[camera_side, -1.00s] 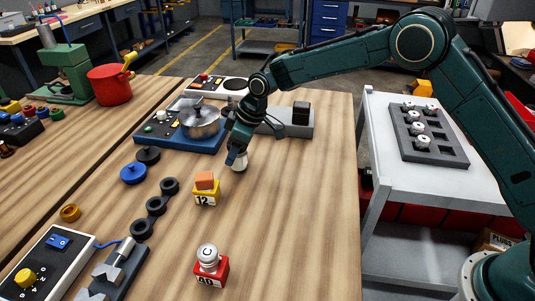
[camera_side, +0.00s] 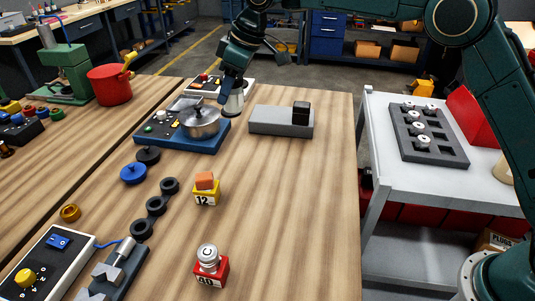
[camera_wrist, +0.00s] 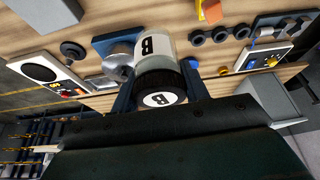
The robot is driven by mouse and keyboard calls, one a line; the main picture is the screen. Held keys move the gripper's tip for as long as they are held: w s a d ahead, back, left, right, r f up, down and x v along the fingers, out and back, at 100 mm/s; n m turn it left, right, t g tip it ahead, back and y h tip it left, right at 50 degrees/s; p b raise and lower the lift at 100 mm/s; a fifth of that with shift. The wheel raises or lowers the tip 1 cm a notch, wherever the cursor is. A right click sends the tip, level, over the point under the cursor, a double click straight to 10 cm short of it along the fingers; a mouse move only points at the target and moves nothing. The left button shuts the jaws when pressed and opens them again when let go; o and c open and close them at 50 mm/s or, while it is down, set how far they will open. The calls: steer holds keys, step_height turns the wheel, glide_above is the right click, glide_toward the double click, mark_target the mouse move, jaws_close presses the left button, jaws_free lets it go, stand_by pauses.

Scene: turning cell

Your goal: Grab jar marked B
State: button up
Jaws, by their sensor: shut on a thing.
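The jar marked B (camera_wrist: 154,50) is a pale jar with a black lid, and the letter B shows on its side and on the lid in the wrist view. My gripper (camera_wrist: 160,80) is shut on it, with a finger on either side of the lid. In the side view the jar (camera_side: 234,102) hangs below my gripper (camera_side: 233,88), near the metal pot. Its marking cannot be read there. Whether its base clears the surface is hard to tell, but it appears raised.
The metal pot (camera_side: 200,122) on the blue unit (camera_side: 157,138) is close by on the left. A grey block (camera_side: 278,122) with a black piece lies to the right. The table's middle right (camera_side: 290,190) is clear.

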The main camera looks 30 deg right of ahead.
steer(key=shift+r, duration=1.05)
steer(key=shift+s+r, duration=0.1)
